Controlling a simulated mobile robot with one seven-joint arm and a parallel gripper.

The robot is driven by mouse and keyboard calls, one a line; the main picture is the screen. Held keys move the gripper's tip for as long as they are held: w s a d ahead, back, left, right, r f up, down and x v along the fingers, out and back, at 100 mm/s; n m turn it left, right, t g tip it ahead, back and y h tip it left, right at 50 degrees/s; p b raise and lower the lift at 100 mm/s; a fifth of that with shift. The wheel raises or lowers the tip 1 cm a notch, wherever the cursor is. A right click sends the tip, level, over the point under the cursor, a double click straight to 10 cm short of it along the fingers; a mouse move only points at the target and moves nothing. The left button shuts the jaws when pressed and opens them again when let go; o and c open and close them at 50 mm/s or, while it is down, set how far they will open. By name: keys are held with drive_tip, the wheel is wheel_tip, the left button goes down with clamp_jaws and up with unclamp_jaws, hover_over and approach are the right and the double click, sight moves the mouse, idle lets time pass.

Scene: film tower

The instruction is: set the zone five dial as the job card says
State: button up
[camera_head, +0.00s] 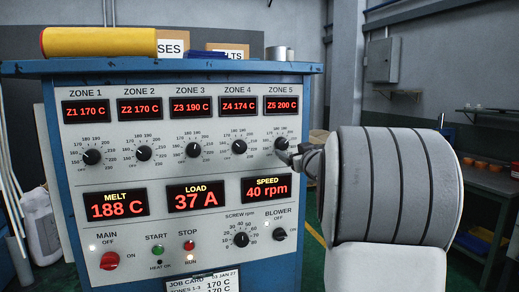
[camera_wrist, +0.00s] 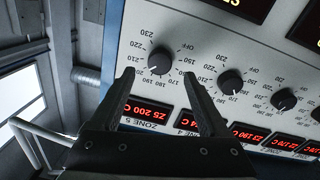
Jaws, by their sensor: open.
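The zone five dial (camera_head: 281,144) is a black knob with a white pointer at the right end of a row of dials on the control panel. Its display (camera_head: 282,104) reads "Z5 200 C". My gripper (camera_head: 292,157) is at the lower right of this dial in the head view. In the wrist view my gripper (camera_wrist: 158,75) is open, with its two fingers on either side of the zone five dial (camera_wrist: 160,61); I cannot tell whether they touch it. The job card (camera_head: 205,283) is at the bottom of the panel, partly cut off; "ZONES 1-3", "170 C" and another "170 C" can be read.
The zone four dial (camera_head: 239,147) is close to the left, its display reading 174 C. The screw speed dial (camera_head: 241,239) and blower knob (camera_head: 279,234) are below. A yellow roll (camera_head: 98,41) and boxes lie on the cabinet top. A bench (camera_head: 485,180) stands at the right.

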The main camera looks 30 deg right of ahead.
sight(283, 146)
drive_tip(key=x, duration=0.5)
clamp_jaws()
idle(0.4)
